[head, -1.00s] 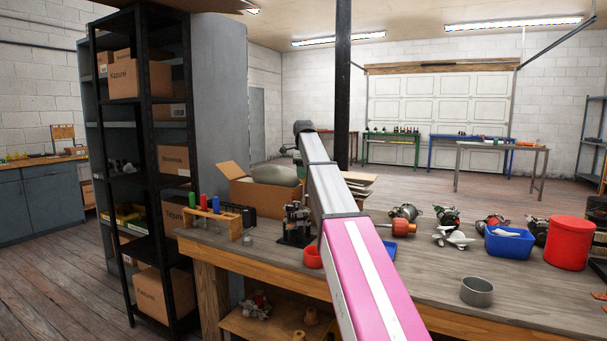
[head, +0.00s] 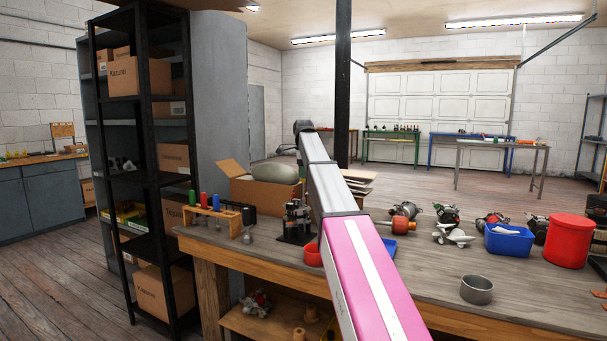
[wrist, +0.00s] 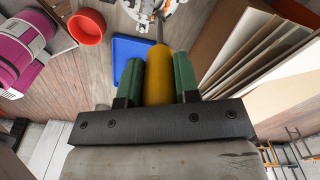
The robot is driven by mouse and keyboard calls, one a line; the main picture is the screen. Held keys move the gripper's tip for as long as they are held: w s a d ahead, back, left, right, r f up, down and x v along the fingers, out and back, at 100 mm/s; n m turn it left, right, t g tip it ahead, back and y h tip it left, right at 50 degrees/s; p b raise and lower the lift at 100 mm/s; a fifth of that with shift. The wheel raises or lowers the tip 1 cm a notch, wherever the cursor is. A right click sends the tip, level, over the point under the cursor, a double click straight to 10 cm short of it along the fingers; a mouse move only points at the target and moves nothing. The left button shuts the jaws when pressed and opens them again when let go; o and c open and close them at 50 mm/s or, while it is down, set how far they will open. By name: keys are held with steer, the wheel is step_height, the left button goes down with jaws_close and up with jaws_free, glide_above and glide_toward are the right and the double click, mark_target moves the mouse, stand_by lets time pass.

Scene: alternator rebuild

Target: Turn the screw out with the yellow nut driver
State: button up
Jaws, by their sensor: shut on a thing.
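The yellow nut driver (wrist: 158,80) is held by its handle between the green fingers of my gripper (wrist: 159,82) in the wrist view. Its thin metal shaft points toward a silver metal part (wrist: 146,8) at the top edge of the view. The shaft's tip and the screw are too small or hidden to make out, so I cannot tell whether they touch. In the head view my arm hides the gripper and the driver.
A blue tray (wrist: 127,48) and a red bowl (wrist: 87,27) lie left of the driver; cardboard flaps (wrist: 230,45) are on the right. The driver rack (head: 215,214) and a black fixture (head: 296,228) stand on the workbench (head: 420,285). A metal cup (head: 477,289) sits near its front edge.

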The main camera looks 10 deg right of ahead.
steer(key=n, duration=0.7)
steer(key=shift+n, duration=0.3)
steer(key=n, duration=0.6)
steer(key=shift+n, duration=0.3)
steer(key=n, duration=1.3)
steer(key=shift+n, duration=0.4)
steer(key=n, duration=0.3)
steer(key=shift+n, duration=0.4)
steer(key=shift+r, duration=0.1)
